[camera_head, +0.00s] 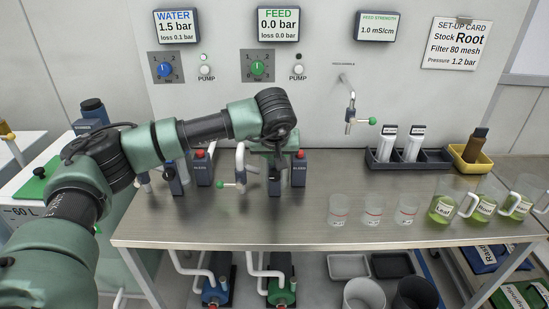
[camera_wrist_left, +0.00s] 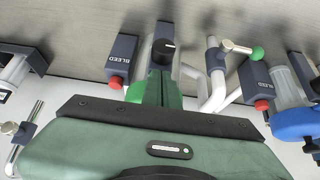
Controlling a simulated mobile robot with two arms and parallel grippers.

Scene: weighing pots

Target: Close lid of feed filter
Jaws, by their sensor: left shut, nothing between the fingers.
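The feed filter (camera_wrist_left: 147,93) shows in the left wrist view as a bright green part with a dark upright piece and a black round knob (camera_wrist_left: 167,45) in front of it. In the head view my left gripper (camera_head: 277,157) is over the feed filter, in front of the wall, and hides most of it. A green edge (camera_head: 258,151) shows beside the gripper. My left gripper is shut and empty, close to or touching the filter; I cannot tell which. How far the lid stands open is not clear. My right gripper is not in view.
A bleed unit with a red knob (camera_head: 299,169) stands right of the feed filter, and a tap with a green handle (camera_head: 231,184) left. The blue water filter (camera_wrist_left: 294,123) is at the wrist view's right. Several cups and jugs stand on the bench (camera_head: 330,245) at right; its front middle is clear.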

